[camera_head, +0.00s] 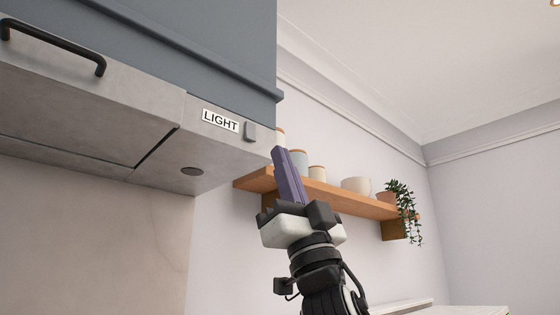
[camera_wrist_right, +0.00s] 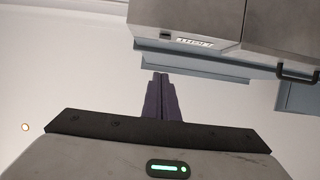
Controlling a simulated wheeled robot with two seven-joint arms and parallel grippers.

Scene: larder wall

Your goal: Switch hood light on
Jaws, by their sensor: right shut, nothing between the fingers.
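The grey hood (camera_head: 175,165) hangs at the upper left of the head view. A white label reading LIGHT (camera_head: 220,121) is on its front face near the right end. A small grey switch (camera_head: 250,132) sits just right of the label. In the right wrist view the label (camera_wrist_right: 195,43) and the dark switch (camera_wrist_right: 166,36) also show, above the fingers. My right gripper (camera_head: 277,150) has its purple fingers shut and empty, pointing up, right of and a little below the switch, apart from it in the picture. It also shows in the wrist view (camera_wrist_right: 160,76). My left gripper is not visible.
A black bar handle (camera_head: 55,42) sticks out from the hood front at left. A wooden shelf (camera_head: 345,200) with jars, a bowl (camera_head: 356,185) and a trailing plant (camera_head: 403,205) is on the wall behind my right gripper. A blue-grey cabinet (camera_head: 200,40) is above the hood.

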